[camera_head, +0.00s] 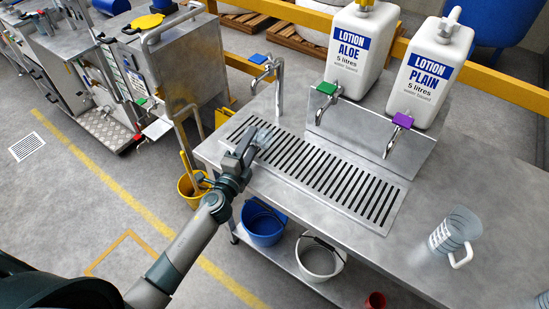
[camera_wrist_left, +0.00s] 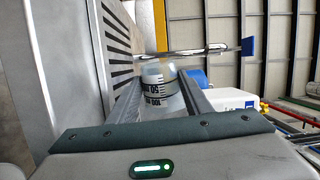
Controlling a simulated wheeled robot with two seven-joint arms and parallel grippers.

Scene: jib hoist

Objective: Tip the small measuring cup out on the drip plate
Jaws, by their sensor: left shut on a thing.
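My left gripper (camera_head: 252,145) is shut on the small measuring cup (camera_head: 264,137), a clear cup, and holds it over the far left end of the drip plate (camera_head: 376,212). The drip plate is a slotted metal grate set in the steel bench. In the left wrist view the cup (camera_wrist_left: 158,88) sits between the two fingers (camera_wrist_left: 160,103), with dark bands marked 50 and 100. Against the tap and plate there, the cup looks tipped well over to its side. No liquid is clearly visible. The drip plate (camera_wrist_left: 119,45) shows at left there. My right gripper is out of view.
A tap with a blue handle (camera_head: 280,88) stands just behind the cup. Two lotion bottles (camera_head: 355,50) (camera_head: 431,72) with green and purple taps stand behind the plate. A larger measuring jug (camera_head: 453,236) stands at right. Buckets (camera_head: 263,224) sit below the bench.

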